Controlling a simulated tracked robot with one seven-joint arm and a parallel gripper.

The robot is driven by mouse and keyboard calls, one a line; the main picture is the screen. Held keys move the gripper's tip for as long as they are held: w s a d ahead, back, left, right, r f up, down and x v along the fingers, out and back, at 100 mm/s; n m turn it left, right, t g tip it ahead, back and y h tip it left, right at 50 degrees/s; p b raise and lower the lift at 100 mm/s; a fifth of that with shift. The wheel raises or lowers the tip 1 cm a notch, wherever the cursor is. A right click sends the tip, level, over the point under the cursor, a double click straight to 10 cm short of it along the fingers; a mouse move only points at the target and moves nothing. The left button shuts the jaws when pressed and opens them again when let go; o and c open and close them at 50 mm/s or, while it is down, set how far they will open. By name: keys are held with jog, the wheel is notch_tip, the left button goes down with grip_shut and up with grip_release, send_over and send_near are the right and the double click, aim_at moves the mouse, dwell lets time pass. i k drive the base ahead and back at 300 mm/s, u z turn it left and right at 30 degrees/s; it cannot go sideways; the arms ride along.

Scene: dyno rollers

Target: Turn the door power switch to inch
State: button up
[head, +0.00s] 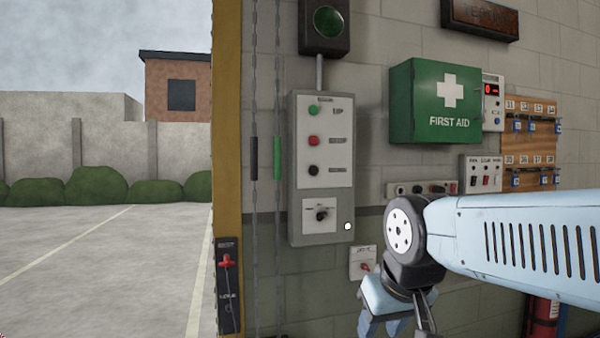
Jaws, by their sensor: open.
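A grey door control box (298,222) hangs on the wall beside the yellow door post. It has a green, a red and a black button in a column. Below them, a black rotary switch (321,213) sits on a white plate; its labels and exact setting are too small to read. I cannot tell for certain that this is the door power switch. A small white box (361,262) with a red knob is lower right. My gripper (399,324) is open at the bottom of the head view, below and right of the rotary switch, apart from it. It partly covers the wall there.
Chains (254,95) hang left of the control box. A black plate with a red lever (227,264) is on the post (228,120). A green first aid box (434,103), switch panels (482,174) and a key board (530,147) are to the right. A red extinguisher (543,322) stands low right.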

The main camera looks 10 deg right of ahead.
aim_at(320, 216)
jog(key=u, duration=0.75)
jog(key=k, duration=1.2)
jog(key=z, duration=0.7)
jog(key=i, duration=1)
jog(key=u, duration=0.05)
